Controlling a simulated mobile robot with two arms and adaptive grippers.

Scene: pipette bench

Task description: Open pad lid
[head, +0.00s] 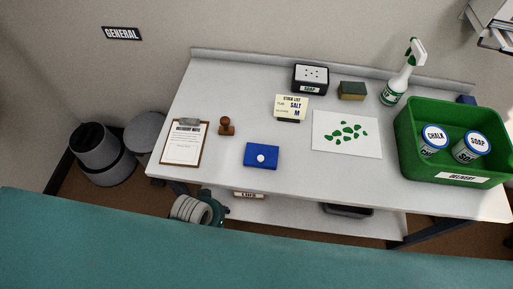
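The ink pad is a closed blue box (261,155) with a white round spot on its lid. It lies near the front edge of the table, left of the middle. My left gripper (217,209) is low in front of the table's front edge, below and to the left of the pad, and apart from it. It is small and partly hidden by my wrist, so its fingers do not show clearly. My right gripper is not in view.
A brown stamp (227,126) and a clipboard (186,142) lie left of the pad. Behind it are a stock list note (292,107) and a soap box (311,78). Right are a leaf-marked sheet (365,146), sponge (352,90), spray bottle (396,87) and green crate (455,174).

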